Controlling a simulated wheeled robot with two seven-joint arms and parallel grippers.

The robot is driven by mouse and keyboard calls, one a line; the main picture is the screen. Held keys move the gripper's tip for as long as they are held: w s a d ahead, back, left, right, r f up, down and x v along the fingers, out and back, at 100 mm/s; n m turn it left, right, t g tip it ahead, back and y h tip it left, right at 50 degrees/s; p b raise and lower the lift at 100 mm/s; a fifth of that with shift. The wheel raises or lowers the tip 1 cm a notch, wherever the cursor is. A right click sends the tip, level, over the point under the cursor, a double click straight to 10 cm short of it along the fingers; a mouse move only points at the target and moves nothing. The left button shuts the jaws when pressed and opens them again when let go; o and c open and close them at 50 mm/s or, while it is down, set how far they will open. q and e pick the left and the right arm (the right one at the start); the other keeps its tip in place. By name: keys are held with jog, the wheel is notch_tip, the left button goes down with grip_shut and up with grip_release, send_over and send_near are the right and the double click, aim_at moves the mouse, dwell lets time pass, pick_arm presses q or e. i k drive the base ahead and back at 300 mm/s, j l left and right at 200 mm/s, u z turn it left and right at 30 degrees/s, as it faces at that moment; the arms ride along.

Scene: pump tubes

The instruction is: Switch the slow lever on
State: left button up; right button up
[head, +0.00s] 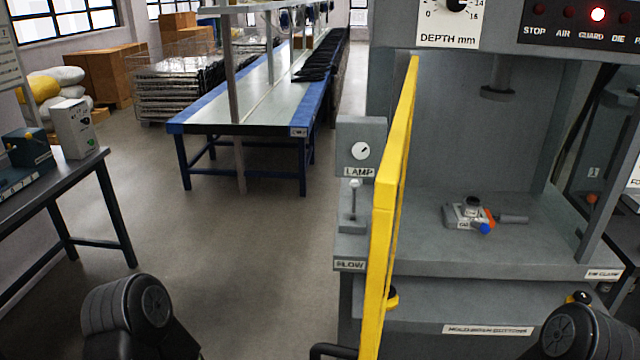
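A small lever (354,198) with a light grey shaft and knob stands upright on a grey box at the left side of the grey press. A label (350,265) below it seems to read SLOW, but its first letter is hard to make out. From here I cannot tell for sure which way the lever is set. Neither gripper is in view; only dark round parts of my arms show at the bottom left and bottom right.
A yellow guard (390,200) stands just right of the lever. A LAMP dial (361,151) sits above it. A small fixture (467,214) with blue and orange knobs lies on the press bed (540,240). A red GUARD light (598,14) glows. Open floor (240,250) lies left of the press.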

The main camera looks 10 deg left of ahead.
aim_at(354, 184)
jog(key=i+j+z, duration=0.15)
jog(key=j+z, duration=0.55)
jog(key=i+j+z, duration=0.1)
jog(key=j+z, duration=0.3)
jog(key=j, duration=0.1)
